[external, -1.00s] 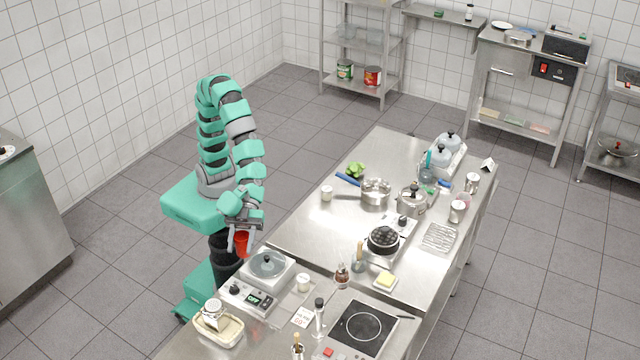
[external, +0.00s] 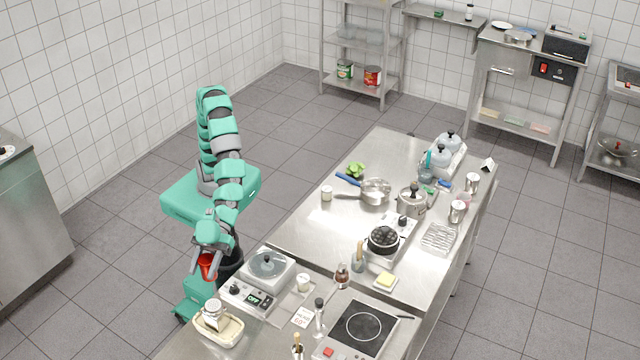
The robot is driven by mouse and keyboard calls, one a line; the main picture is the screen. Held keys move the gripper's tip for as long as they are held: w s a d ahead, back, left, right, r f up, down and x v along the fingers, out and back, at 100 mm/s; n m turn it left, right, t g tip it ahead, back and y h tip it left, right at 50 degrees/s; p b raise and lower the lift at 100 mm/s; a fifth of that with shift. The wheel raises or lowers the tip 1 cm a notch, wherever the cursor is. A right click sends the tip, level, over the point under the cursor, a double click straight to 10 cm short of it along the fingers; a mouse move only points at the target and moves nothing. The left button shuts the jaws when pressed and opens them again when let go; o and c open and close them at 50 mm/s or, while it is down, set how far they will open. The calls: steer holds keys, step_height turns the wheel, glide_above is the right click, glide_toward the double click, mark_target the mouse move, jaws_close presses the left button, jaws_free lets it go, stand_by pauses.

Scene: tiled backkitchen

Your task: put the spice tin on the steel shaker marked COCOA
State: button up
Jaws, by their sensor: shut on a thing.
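My gripper (external: 208,262) is shut on a red tin (external: 207,267), which I take to be the spice tin. It holds the tin, looking slightly tilted, in the air left of the counter's near part. Two steel shakers stand near the counter's right edge: one shaker (external: 457,212) and another shaker (external: 472,183) farther back. No marking on either can be read at this size, so I cannot tell which is COCOA. My gripper is far to the left of both.
A butter dish with a jar (external: 219,325), a saucepan (external: 375,190), a lidded pot (external: 412,199) and a burner pan (external: 383,239) also stand on the counter. Bare steel shows around (external: 310,232).

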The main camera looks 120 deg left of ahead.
steer(key=w+d, duration=0.4)
steer(key=d, duration=0.1)
steer(key=shift+w+d+f+p, duration=0.15)
steer(key=shift+w+f+p, duration=0.15)
steer(key=shift+p, duration=0.05)
steer(key=shift+d+f+b, duration=0.1)
steer(key=shift+f+b, duration=0.8)
steer(key=shift+f, duration=0.95)
steer(key=shift+r, duration=0.1)
steer(key=o, duration=1)
steer(key=p+v, duration=0.1)
steer(key=v, duration=1.1)
steer(key=shift+p, duration=0.3)
